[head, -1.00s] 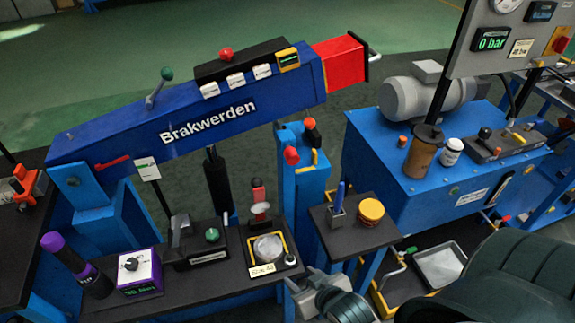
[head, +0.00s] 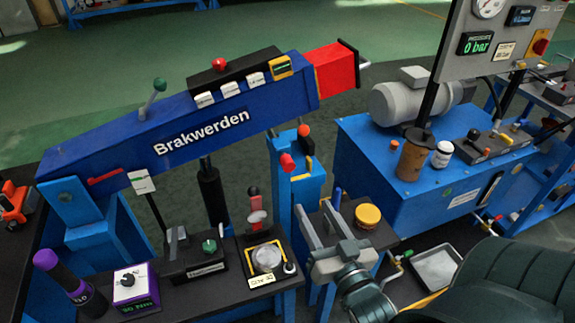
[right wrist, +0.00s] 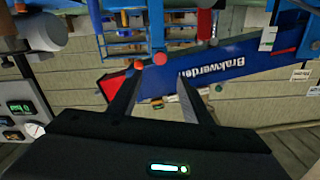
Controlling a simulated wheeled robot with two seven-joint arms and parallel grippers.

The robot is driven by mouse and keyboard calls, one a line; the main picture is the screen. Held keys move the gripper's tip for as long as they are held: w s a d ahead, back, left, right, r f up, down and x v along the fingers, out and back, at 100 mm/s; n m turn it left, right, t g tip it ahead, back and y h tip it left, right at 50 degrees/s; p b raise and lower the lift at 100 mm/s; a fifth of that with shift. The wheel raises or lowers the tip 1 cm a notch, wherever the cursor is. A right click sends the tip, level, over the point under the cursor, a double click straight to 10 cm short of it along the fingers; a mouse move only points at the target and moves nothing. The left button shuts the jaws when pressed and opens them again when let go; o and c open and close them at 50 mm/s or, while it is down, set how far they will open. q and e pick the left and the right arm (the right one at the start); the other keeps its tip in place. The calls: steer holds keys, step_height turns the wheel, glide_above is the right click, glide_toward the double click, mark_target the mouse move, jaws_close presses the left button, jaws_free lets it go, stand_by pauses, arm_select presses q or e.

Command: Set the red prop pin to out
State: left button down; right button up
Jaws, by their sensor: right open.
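The red prop pin (head: 287,162) sticks out from the side of a blue post (head: 283,190) under the raised boom end. An orange-red ball (head: 303,130) tops a black part beside it. The pin also shows in the upside-down right wrist view (right wrist: 160,58), ahead of the fingers. My right gripper (head: 312,207) is open and empty, with its fingers spread and pointing toward the post. Its tips are below and right of the pin in the head view and do not appear to touch it. My left gripper is not in view.
The blue boom (head: 180,125) marked Brakwerden slopes above. A black bench (head: 215,283) with a torch, a dial box and other items lies left of my gripper. A small shelf with a yellow-lidded jar (head: 367,216) stands close right. A blue pump cabinet (head: 400,200) is farther right.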

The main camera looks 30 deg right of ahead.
mark_target(290, 168)
steer(key=shift+w, duration=0.1)
steer(key=p+x, duration=0.2)
steer(key=x, duration=1.4)
steer(key=shift+a, duration=0.1)
steer(key=shift+w, duration=0.65)
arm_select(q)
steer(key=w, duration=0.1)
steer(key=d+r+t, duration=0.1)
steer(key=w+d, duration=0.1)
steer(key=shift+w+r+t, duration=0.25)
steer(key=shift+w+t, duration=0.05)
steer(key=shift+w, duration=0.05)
